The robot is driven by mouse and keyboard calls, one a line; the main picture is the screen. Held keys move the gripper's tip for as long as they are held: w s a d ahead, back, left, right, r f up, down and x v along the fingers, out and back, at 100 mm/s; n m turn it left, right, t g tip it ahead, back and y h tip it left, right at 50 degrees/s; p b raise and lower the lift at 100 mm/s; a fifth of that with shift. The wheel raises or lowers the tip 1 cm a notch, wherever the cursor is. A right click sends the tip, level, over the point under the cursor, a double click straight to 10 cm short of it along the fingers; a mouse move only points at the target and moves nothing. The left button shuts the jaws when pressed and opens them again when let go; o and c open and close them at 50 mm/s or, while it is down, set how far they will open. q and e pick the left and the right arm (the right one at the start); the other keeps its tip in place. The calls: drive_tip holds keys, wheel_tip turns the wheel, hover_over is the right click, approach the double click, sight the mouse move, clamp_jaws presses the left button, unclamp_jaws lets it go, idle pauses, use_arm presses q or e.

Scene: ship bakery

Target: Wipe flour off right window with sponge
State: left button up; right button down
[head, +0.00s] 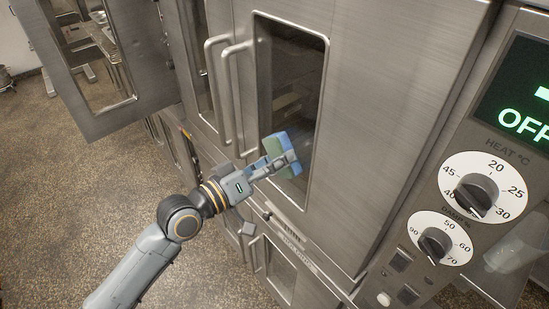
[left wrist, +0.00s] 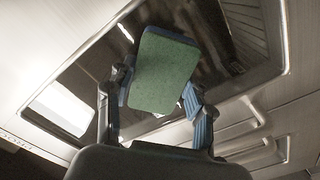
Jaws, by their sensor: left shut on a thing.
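My left gripper (head: 276,163) is shut on a sponge (head: 277,144) with a blue side and a green side. In the head view it holds the sponge in front of the lower part of the right window (head: 290,85), a tall dark pane in a steel door. In the left wrist view the sponge (left wrist: 163,72) sits between the two fingers (left wrist: 158,100), green face toward the camera. I cannot tell whether the sponge touches the glass. A faint pale patch shows in the middle of the pane; whether it is flour or reflection is unclear. My right gripper is out of view.
Two vertical door handles (head: 228,95) stand out left of the right window. A steel door with a window (head: 95,75) hangs open at the upper left. A control panel with dials (head: 483,190) is at the right. The speckled floor (head: 70,190) at the left is clear.

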use_arm(q)
wheel_tip(320, 180, down, 8)
drive_tip(key=b, duration=0.6)
drive_tip(key=shift+f, duration=0.25)
idle(0.4)
drive_tip(key=shift+b+v, duration=0.5)
drive_tip(key=shift+v, duration=2.45)
drive_tip(key=shift+b+v, duration=0.35)
drive_tip(key=shift+v, duration=1.2)
drive_tip(key=shift+d, duration=0.1)
